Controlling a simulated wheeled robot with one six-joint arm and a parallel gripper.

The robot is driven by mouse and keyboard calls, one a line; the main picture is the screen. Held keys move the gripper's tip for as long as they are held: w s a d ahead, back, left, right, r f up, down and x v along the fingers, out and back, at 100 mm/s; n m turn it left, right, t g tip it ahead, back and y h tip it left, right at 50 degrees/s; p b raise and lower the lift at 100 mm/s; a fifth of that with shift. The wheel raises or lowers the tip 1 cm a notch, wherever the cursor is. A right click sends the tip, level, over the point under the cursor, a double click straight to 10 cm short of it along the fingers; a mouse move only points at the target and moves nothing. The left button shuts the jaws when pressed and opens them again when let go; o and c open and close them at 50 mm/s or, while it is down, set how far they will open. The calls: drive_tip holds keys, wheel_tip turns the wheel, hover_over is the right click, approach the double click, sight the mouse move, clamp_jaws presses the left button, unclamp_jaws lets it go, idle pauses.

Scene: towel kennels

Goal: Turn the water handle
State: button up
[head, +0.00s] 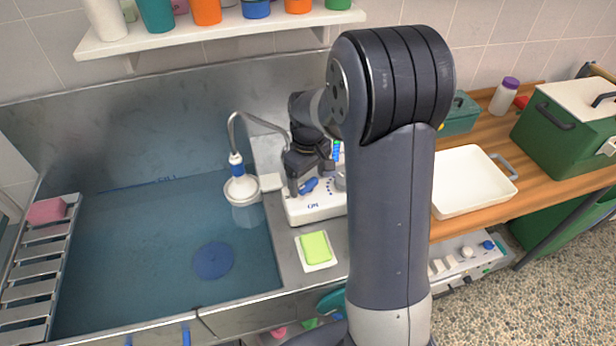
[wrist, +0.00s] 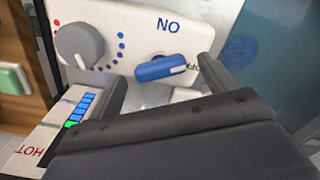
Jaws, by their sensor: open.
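The water handle is a blue lever on a white control box (head: 318,210). A partly hidden label lies beside that end. In the head view the blue handle (head: 308,185) is just below my gripper (head: 309,176). In the wrist view my gripper (wrist: 163,75) is open, with one finger on each side of the handle. Gaps show between the fingers and the handle. A grey round knob (wrist: 80,45) with red and blue dots sits beside it.
A sink basin (head: 130,250) with a hanging shower head (head: 241,188) lies left of the box. A green sponge (head: 315,247) on a white dish sits in front. A white tray (head: 464,180) stands right. A shelf (head: 210,30) with cups hangs above.

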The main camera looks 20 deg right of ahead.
drive_tip(key=shift+f, duration=0.35)
drive_tip(key=shift+c, duration=0.3)
drive_tip(key=c, duration=0.9)
